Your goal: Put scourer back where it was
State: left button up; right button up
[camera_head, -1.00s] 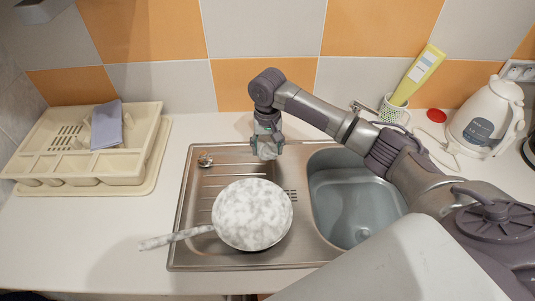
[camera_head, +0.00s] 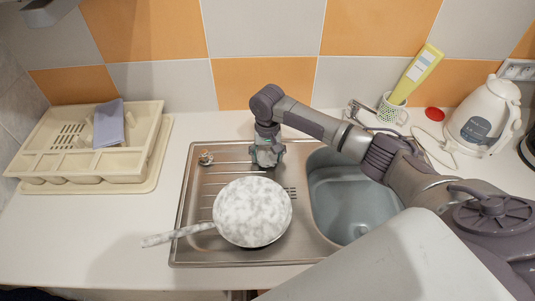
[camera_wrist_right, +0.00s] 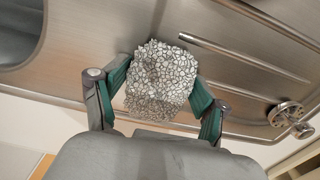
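The scourer (camera_wrist_right: 162,78) is a silvery, mesh-like pad over the steel drainboard in the right wrist view. It lies between the fingers of my right gripper (camera_wrist_right: 160,82), which stand apart on either side of it. In the head view my right gripper (camera_head: 267,157) points down at the back of the drainboard, behind the frying pan, with its green finger pads spread; the scourer is mostly hidden there. Whether the scourer rests fully on the steel is hard to tell. My left gripper is not in view.
A white speckled frying pan (camera_head: 252,211) covers the front of the drainboard. The sink basin (camera_head: 355,205) is to the right. A beige dish rack (camera_head: 70,168) stands left, a kettle (camera_head: 484,117) right. A yellow bottle (camera_head: 416,74) stands in a holder (camera_head: 391,109) at the back.

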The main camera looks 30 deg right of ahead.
aim_at(268, 154)
jog(key=shift+o, duration=0.5)
jog(key=shift+f, duration=0.35)
jog(key=shift+r, duration=0.2)
notch_tip(268, 154, up, 13)
jog(key=b, duration=0.1)
jog(key=shift+b, duration=0.4)
jog(key=shift+f, duration=0.1)
